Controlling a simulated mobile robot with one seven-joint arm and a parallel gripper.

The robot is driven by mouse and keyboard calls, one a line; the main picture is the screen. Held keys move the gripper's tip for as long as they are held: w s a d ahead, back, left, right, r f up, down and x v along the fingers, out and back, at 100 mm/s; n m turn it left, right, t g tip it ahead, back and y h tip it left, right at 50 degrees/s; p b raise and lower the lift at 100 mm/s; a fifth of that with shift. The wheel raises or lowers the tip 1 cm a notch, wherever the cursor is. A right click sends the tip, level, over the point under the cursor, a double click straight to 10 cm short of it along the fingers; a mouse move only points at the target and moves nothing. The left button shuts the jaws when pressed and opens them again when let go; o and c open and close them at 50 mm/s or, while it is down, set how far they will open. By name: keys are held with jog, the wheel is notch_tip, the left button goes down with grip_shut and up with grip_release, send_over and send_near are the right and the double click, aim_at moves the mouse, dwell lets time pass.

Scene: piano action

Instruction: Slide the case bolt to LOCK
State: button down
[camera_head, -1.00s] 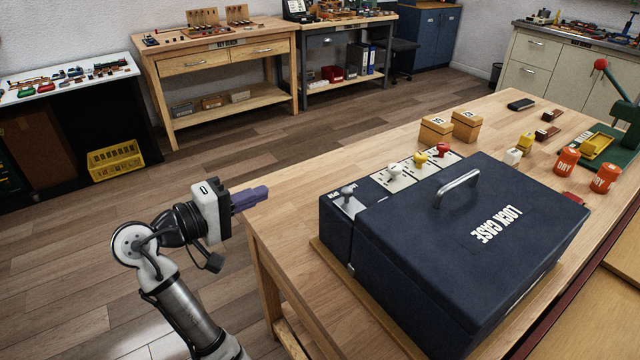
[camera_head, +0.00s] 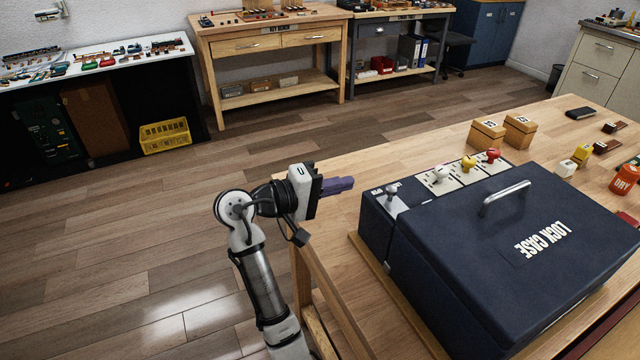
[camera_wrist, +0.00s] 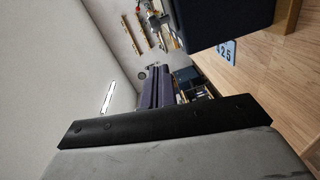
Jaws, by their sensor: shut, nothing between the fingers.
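The dark blue lock case (camera_head: 470,285) sits on the wooden bench in the head view, its lid closed, with a metal handle on top. Along its back left edge are a grey-knobbed bolt (camera_head: 392,190), a white knob (camera_head: 440,174), a yellow knob (camera_head: 468,163) and a red knob (camera_head: 492,155) on plates. The labels by the bolt are too small to read. My gripper (camera_head: 340,185) is shut and empty, left of the case and apart from the bolt. Its purple fingers also show in the wrist view (camera_wrist: 158,88). A dark blue box side (camera_wrist: 225,20) is at the top there.
Two wooden boxes (camera_head: 503,131) stand behind the case. A yellow block (camera_head: 581,154) and an orange DRY pot (camera_head: 625,179) stand to the right. The bench (camera_head: 400,150) is clear behind my gripper. A blue tag marked 25 (camera_wrist: 226,51) shows in the wrist view.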

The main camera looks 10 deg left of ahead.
aim_at(395, 201)
jog(key=d+p, duration=0.1)
jog(key=d, duration=0.5)
jog(key=shift+w+f, duration=0.4)
jog(key=shift+f, duration=0.05)
jog(key=shift+p, duration=0.3)
jog(key=shift+r+p+x, duration=0.15)
jog(key=shift+p+x, duration=0.15)
jog(key=shift+x, duration=0.95)
jog(key=shift+r+p+x, duration=0.1)
jog(key=shift+p+x, duration=0.15)
jog(key=shift+x, duration=1)
jog(key=shift+w+a+r, duration=0.1)
